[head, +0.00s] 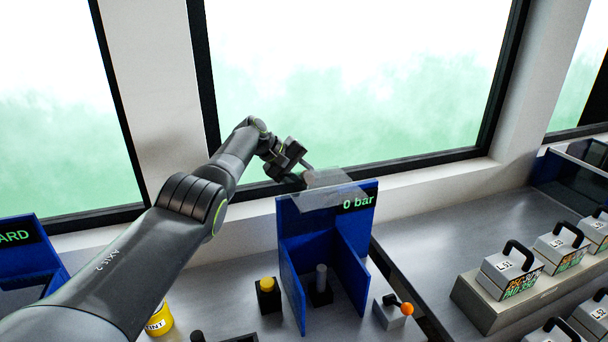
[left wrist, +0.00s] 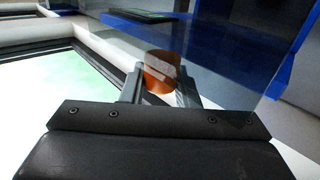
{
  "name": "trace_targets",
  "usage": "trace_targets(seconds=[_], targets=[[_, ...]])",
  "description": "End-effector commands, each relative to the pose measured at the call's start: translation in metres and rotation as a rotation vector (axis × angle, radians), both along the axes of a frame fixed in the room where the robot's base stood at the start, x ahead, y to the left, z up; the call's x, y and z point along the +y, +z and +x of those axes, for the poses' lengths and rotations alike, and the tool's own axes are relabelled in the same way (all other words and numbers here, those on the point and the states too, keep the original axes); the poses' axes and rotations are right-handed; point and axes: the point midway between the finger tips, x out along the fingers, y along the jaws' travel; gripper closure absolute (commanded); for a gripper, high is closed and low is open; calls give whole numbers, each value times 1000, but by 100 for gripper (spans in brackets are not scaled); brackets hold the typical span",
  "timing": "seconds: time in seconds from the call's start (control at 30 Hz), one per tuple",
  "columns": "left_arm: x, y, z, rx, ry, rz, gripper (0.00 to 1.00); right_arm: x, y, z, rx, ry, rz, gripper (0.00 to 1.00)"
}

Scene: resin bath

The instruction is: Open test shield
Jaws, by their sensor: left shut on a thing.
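The test shield (head: 328,190) is a clear pane at the top of the blue test booth (head: 290,245), beside the "0 bar" display. It is swung up, and the booth's front is uncovered. My left gripper (head: 303,163) is at the pane's far upper edge, near the window. In the left wrist view, its fingers (left wrist: 160,85) are shut on an orange-brown knob (left wrist: 162,70), seen through the clear pane. In the head view the knob is hidden by the gripper. My right gripper is not in view.
A grey post (head: 321,278) stands inside the booth. A yellow button (head: 267,284) is left of it, an orange-tipped lever (head: 406,309) right. A yellow pot (head: 159,320) is at lower left. Handled blocks (head: 510,268) stand on the right bench. The window is close behind.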

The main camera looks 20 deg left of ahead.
Motion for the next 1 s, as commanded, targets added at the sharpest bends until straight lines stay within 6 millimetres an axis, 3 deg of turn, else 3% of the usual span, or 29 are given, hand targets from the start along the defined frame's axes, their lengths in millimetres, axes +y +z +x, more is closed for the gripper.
trace_targets(seconds=[0.43, 0.47, 0.6, 1.0], targets=[[0, 0, 0, 7, 4, -5, 100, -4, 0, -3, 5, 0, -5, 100], [0, -1, 0, 7, 4, -5, 70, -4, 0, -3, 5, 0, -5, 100], [0, -1, -1, 8, 3, -4, 51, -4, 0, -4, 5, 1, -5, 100], [2, 1, -1, 7, 1, -5, 51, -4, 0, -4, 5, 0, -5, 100]])
